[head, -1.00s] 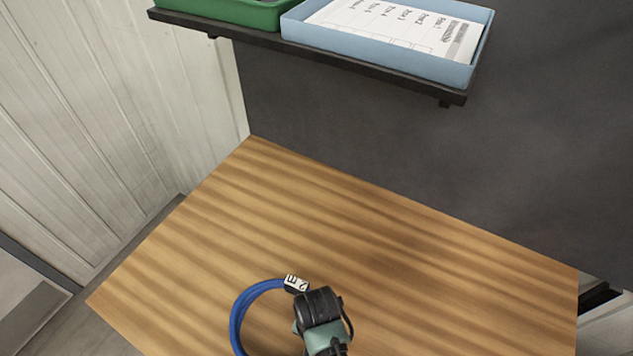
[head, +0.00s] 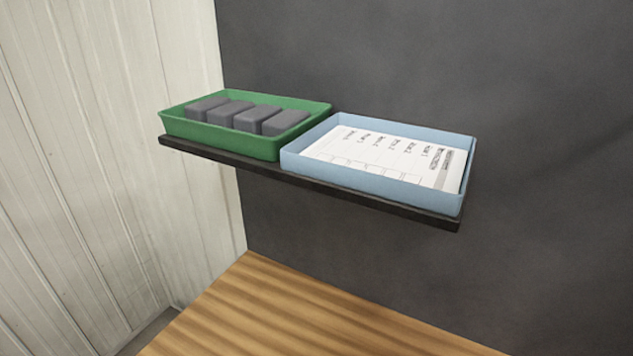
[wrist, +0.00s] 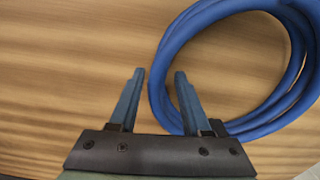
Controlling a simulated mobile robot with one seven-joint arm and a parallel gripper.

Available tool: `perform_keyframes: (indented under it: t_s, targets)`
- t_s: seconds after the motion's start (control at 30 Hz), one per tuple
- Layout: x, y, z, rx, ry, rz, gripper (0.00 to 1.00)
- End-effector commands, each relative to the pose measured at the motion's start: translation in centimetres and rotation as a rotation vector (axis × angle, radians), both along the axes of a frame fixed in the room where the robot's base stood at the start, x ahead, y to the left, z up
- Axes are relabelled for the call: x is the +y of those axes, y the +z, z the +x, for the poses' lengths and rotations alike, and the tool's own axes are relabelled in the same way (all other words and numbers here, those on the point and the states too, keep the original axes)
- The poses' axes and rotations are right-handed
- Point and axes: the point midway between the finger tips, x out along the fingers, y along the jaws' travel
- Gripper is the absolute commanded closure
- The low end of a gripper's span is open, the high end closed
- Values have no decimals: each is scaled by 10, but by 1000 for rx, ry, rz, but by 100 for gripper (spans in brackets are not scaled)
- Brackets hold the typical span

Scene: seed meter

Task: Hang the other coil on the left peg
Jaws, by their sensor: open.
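A blue coil (wrist: 164,62) of several loops lies on the wooden table, at the right of the wrist view. The coil's right part runs out of the wrist view. No peg shows in either current view, and neither the coil nor my gripper shows in the head view.
The wooden table (head: 290,320) is bare where the head view shows it. Above it, a dark wall shelf (head: 330,186) holds a green tray (head: 222,139) with several grey blocks and a light blue tray (head: 375,182) with a printed sheet. A white panelled wall (head: 90,150) stands at left.

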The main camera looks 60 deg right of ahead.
Motion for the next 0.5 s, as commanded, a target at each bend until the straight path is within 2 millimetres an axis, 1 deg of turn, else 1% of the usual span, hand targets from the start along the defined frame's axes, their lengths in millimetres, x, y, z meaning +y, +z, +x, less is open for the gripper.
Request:
perform_keyframes:
  t_s: [0.07,0.2,0.27,0.37,0.4,0.5]
  targets:
    - [0,-4,0,-1,-1,-1,52]
    - [-1,22,1,-4,1,-3,52]
    - [-2,31,0,-5,0,-3,52]
    - [-5,52,-2,-5,0,-3,52]
    - [-5,63,-2,-6,1,-4,52]
    - [-6,87,-2,-6,1,-4,52]
